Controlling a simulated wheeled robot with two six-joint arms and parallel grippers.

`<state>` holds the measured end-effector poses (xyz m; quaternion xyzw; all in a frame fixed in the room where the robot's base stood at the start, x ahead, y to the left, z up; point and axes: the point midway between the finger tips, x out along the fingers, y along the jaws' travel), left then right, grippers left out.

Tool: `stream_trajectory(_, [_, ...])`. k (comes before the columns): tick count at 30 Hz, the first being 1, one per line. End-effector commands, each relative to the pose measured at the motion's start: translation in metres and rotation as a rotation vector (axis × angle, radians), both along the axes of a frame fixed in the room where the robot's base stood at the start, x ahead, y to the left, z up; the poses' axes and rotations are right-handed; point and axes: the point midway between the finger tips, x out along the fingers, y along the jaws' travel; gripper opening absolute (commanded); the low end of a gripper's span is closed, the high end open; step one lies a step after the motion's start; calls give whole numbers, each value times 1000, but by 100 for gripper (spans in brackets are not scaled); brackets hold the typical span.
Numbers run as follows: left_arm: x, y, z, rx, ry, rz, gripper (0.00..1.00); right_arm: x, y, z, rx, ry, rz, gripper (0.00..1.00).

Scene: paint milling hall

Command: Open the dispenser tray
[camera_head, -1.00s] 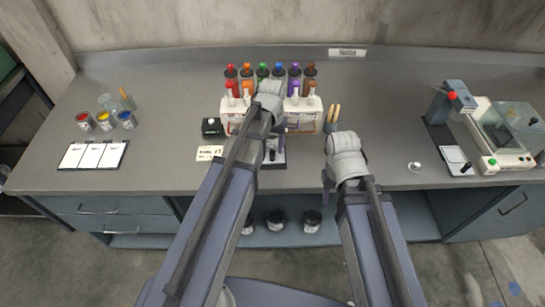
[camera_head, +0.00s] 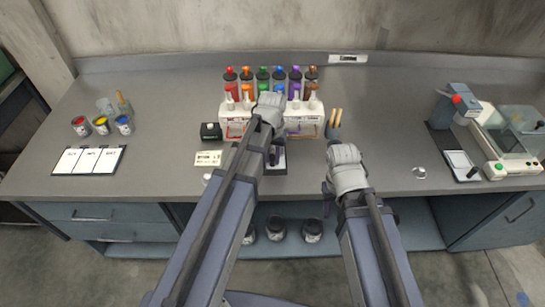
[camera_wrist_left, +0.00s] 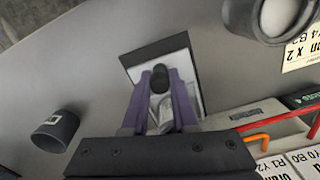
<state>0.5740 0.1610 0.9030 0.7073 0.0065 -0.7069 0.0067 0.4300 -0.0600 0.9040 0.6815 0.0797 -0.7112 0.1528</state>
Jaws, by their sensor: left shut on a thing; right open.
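The dispenser rack (camera_head: 243,113), white with several coloured bottles, stands at the back centre of the bench. A small flat tray (camera_head: 279,162) with a light surface and dark edge lies in front of it, partly hidden by my left arm; it also shows in the left wrist view (camera_wrist_left: 187,62). My left gripper (camera_head: 275,155) is over the tray, and its purple fingers (camera_wrist_left: 160,92) are shut around a small black knob (camera_wrist_left: 160,76). Whether the knob is fixed to the tray is not clear. My right gripper (camera_head: 327,200) is open and empty at the bench's front edge.
A black box (camera_head: 210,131) and a label card (camera_head: 208,158) lie left of the tray. A holder with wooden handles (camera_head: 333,125) stands right of the rack.

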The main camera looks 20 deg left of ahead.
Motion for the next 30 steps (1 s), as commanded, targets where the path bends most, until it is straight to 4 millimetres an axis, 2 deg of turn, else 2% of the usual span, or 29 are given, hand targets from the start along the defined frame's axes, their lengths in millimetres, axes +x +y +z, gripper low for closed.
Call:
stream_trajectory(1, [0, 0, 0, 0, 0, 0, 9, 0, 0, 0, 0, 0, 0, 50])
stream_trajectory(4, [0, 0, 0, 0, 0, 0, 0, 0, 0, 0, 0, 0, 0, 50])
stream_trajectory(30, [0, 0, 0, 1, 0, 0, 0, 0, 0, 0, 0, 0, 0, 50])
